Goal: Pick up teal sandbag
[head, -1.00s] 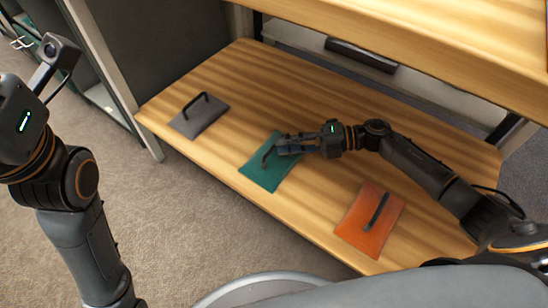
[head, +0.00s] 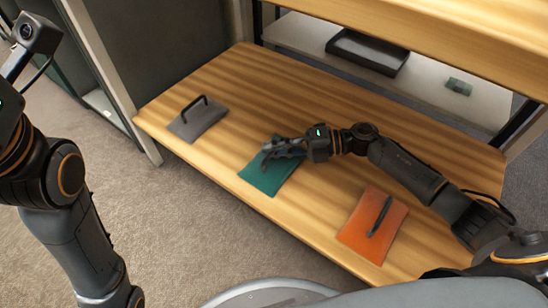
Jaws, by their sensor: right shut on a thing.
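The teal sandbag (head: 263,179) lies flat on the wooden shelf, between a grey sandbag and an orange one. My right gripper (head: 270,150) reaches in from the right over its far part and is shut on its dark handle. The fingers mostly hide the handle. The bag appears to rest on the shelf still. Of my left arm, links show at the left edge of the head view; the left gripper's fingers are not visible.
A grey sandbag (head: 198,121) with a raised black handle lies to the left. An orange sandbag (head: 373,226) with a dark handle lies to the right. An upper wooden shelf (head: 420,48) overhangs the far side. Behind, a black tray (head: 367,52) stands on a pale shelf (head: 425,90).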

